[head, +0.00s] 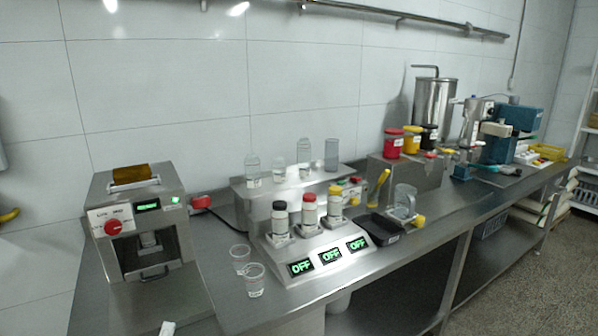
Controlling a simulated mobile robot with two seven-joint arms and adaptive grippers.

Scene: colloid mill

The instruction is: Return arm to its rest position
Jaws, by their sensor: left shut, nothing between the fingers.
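Only a small pale tip of my left gripper (168,328) shows, at the bottom edge of the head view, left of centre. It is low in front of the steel machine with the red knob (145,225), apart from it as far as I can see. The tip looks closed, with nothing held in it. The rest of the left gripper and its arm are below the frame. My right gripper is not in view.
Two clear cups (254,280) stand near the bench's front edge. A sloped unit with OFF displays (330,256) holds several capped bottles. Further right are a black tray (385,229), a clear jug (403,200), colored jars (411,140) and a blue machine (515,125).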

